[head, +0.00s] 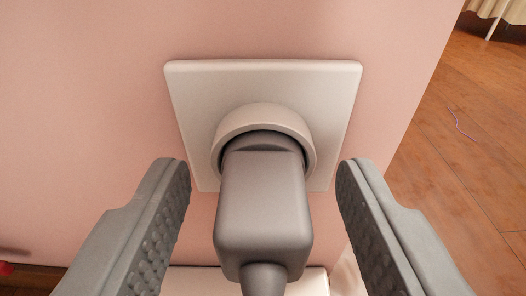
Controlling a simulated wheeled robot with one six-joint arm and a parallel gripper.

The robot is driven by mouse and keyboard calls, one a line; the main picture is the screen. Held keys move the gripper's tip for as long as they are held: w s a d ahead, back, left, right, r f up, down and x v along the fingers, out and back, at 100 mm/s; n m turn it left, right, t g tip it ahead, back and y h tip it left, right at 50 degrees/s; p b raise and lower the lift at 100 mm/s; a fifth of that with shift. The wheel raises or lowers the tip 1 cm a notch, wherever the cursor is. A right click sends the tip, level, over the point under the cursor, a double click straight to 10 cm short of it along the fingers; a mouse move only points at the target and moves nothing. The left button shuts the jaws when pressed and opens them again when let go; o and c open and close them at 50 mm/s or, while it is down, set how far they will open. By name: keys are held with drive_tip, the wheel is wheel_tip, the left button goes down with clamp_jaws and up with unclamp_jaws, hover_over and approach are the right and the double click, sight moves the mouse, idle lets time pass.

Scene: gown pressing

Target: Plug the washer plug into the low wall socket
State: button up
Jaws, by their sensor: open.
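The white wall socket (264,85) is a square plate with a round raised rim on the pink wall. The grey washer plug (263,205) stands at the socket's round opening, with its front end inside the rim. How deep it sits is hard to tell from this view. Its cord (263,279) runs down out of the bottom of the picture. My gripper (264,180) is open, with one grey finger on each side of the plug. There is a clear gap between each finger and the plug, so neither touches it.
The pink wall (90,100) fills most of the view and ends at an edge on the right. A pale curtain-like thing (495,10) is at top right. A small red object (6,269) shows at lower left.

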drive_tip(key=shift+s, duration=0.1)
drive_tip(key=s+r, duration=0.2)
drive_tip(key=s, duration=1.5)
drive_tip(key=shift+r, duration=0.25)
drive_tip(key=shift+c, duration=0.4)
idle(0.7)
